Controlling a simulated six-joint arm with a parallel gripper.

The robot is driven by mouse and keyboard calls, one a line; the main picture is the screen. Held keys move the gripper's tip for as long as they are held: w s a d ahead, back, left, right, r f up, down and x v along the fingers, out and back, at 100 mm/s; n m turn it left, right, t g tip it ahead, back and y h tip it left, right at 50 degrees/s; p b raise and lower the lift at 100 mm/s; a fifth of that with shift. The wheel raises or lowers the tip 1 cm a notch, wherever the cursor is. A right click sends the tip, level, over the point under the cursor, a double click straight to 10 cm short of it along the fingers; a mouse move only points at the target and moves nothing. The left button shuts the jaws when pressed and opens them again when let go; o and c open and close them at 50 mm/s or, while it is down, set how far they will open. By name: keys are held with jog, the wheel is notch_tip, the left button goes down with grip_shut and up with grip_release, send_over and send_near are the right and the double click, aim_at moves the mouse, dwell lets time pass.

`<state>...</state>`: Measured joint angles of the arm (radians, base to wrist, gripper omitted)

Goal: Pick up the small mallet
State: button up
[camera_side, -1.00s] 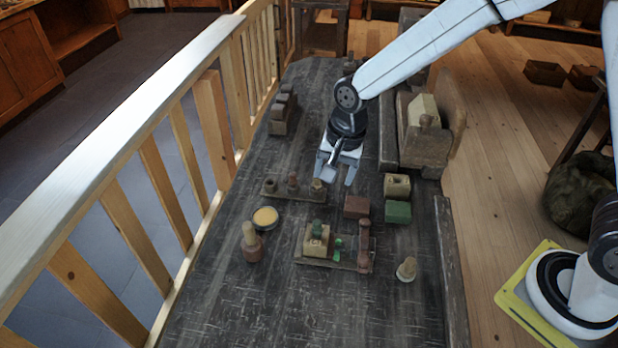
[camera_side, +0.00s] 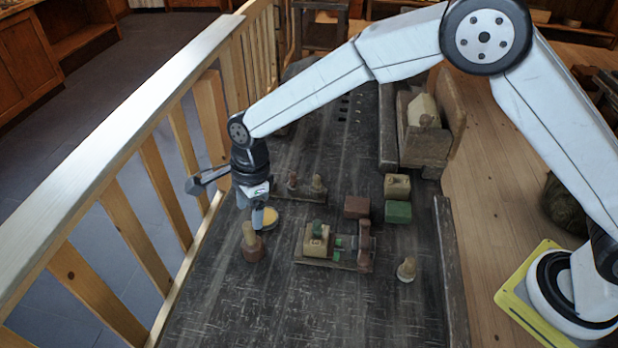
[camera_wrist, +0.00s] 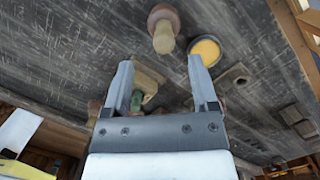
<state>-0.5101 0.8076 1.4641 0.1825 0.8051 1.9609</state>
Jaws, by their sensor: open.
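A small mallet-like piece (camera_side: 251,243), a brown rounded head with a pale handle pointing up, stands on the dark table at the left. In the wrist view the same piece (camera_wrist: 163,28) lies ahead of the fingertips, roughly between their lines. My gripper (camera_side: 256,213) is open and empty, just above and behind this piece and apart from it, beside the yellow-topped dish. In the wrist view both fingers of my gripper (camera_wrist: 160,62) show spread with nothing between the tips. My arm hides part of the dish in the side view.
The yellow dish (camera_side: 270,218) sits close behind the piece. A low tray (camera_side: 318,262) with a block, green bits and a post stands to the right. A small pale turned piece (camera_side: 407,268) is farther right. A wooden railing (camera_side: 140,190) runs along the left. The front tabletop is clear.

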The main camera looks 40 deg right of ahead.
aim_at(249, 224)
jog(key=shift+a+f, duration=0.2)
jog(key=shift+f, duration=1.05)
jog(key=shift+w+a+f, duration=0.1)
jog(key=shift+a+f, duration=0.1)
jog(key=shift+f, duration=1.1)
jog(key=shift+w+a+f, duration=0.1)
jog(key=shift+a+f, duration=0.05)
jog(key=shift+f, duration=1.15)
grip_shut()
